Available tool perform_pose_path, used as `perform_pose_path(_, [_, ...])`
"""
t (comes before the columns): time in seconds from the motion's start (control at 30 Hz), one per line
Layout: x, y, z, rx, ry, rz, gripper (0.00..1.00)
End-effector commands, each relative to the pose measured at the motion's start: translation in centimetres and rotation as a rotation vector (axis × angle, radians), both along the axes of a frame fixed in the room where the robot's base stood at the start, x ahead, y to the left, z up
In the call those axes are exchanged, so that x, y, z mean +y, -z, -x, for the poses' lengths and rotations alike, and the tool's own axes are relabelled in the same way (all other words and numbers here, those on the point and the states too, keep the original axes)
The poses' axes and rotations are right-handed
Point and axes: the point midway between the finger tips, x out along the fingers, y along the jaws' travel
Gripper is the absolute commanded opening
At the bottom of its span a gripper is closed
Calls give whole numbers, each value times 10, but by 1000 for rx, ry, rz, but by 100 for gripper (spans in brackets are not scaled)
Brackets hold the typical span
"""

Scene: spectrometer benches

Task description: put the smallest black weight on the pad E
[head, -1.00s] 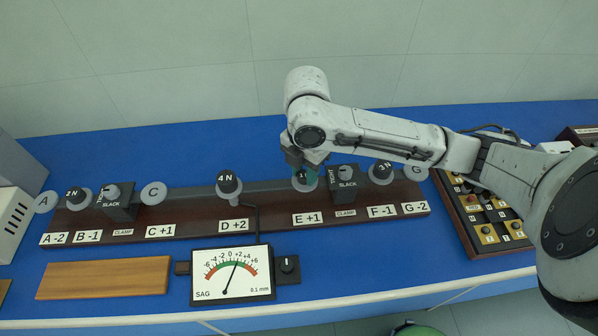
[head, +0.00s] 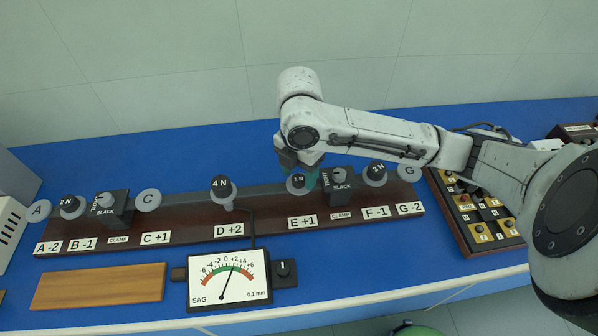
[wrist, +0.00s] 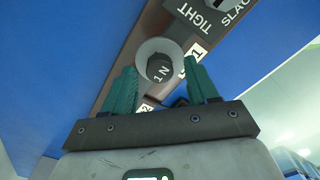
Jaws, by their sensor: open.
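The smallest black weight, marked 1 N (head: 298,181), sits on the pale round pad E above the label E +1 (head: 302,222). In the wrist view the 1 N weight (wrist: 160,70) stands on the pale disc of pad E (wrist: 146,50). My gripper (head: 303,176) is at pad E. Its two teal fingers are apart in the wrist view (wrist: 161,82), one to each side of the weight, with visible gaps. It holds nothing. The head view partly hides the fingers behind the weight and my wrist.
A black clamp (head: 340,184) stands close right of pad E. Black weights 4 N (head: 221,187), 2 N (head: 69,203) and another (head: 376,170) sit on pads D, B and F. Pads A (head: 39,211), C (head: 148,200) and G (head: 409,172) are bare. The sag dial (head: 228,278) points right of zero.

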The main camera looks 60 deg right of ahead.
Motion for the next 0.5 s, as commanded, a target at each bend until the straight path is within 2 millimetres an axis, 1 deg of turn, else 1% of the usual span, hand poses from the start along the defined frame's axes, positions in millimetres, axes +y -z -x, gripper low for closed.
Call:
perform_pose_path(0.3, [0, -64, -1, -5, -3, 3, 58])
perform_pose_path(0.5, [-1, -98, -1, -2, -2, 5, 58])
